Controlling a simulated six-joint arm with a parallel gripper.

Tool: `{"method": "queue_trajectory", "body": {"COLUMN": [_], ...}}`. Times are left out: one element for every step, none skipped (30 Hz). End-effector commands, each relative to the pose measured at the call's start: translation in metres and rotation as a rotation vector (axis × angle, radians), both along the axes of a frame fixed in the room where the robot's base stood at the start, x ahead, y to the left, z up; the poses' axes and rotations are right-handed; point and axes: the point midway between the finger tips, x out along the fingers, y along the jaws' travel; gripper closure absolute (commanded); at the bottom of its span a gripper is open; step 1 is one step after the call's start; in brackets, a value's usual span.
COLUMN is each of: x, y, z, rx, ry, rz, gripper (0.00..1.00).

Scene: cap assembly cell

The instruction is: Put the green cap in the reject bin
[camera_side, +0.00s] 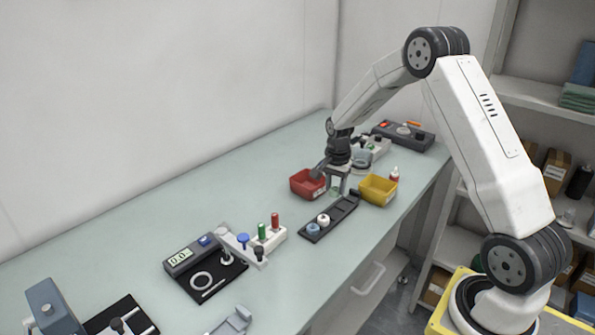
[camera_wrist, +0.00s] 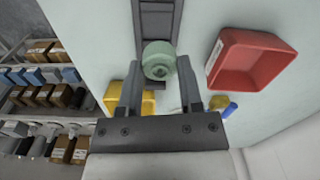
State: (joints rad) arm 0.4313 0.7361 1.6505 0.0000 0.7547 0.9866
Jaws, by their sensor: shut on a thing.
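The green cap (camera_wrist: 158,61) is held between the fingertips of my gripper (camera_wrist: 160,80) in the wrist view. In the side view my gripper (camera_side: 338,187) points down at the far end of the black tray (camera_side: 345,209), between the red bin and the yellow bin, with the green cap (camera_side: 336,191) small and partly hidden at its tips. The cap appears over the tray's end; its exact height is hard to tell. The red bin (camera_side: 301,191) stands just left of my gripper and looks empty in the wrist view (camera_wrist: 250,62). No bin has a readable label.
The yellow bin (camera_side: 378,194) stands close on the right, with a small red-topped bottle (camera_side: 394,174) beside it. A white cap (camera_side: 323,219) and a blue cap (camera_side: 313,229) sit in the tray's near end. A scale (camera_side: 192,257) and a peg stand (camera_side: 272,241) are nearer.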

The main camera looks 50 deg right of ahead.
Motion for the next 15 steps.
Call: {"method": "queue_trajectory", "body": {"x": [0.001, 0.001, 0.001, 0.001, 0.001, 0.001, 0.001, 0.001, 0.000, 0.000, 0.000, 0.000, 0.000, -0.001, -0.001], "y": [0.000, 0.000, 0.000, 0.000, 0.001, 0.001, 0.001, 0.001, 0.001, 0.001, 0.002, 0.002, 0.002, 0.002, 0.002], "z": [0.007, 0.010, 0.015, 0.019, 0.023, 0.028, 0.032, 0.035, 0.040, 0.043, 0.046, 0.050, 0.053, 0.055, 0.058], "rx": [-0.001, -0.001, -0.002, -0.002, -0.001, -0.001, -0.002, -0.002, -0.001, -0.001, -0.002, -0.001, 0.000, 0.000, -0.001], "ry": [-0.001, -0.001, -0.002, -0.002, -0.002, -0.002, -0.002, -0.002, -0.001, -0.001, -0.002, -0.001, -0.001, 0.000, -0.001], "rz": [0.040, 0.067, 0.105, 0.133, 0.163, 0.202, 0.231, 0.260, 0.297, 0.323, 0.348, 0.379, 0.400, 0.420, 0.444], "gripper": [0.78, 0.78, 0.78, 0.78, 0.78, 0.78, 0.78, 0.78, 0.78, 0.78, 0.78, 0.78, 0.78, 0.78, 0.78]}}
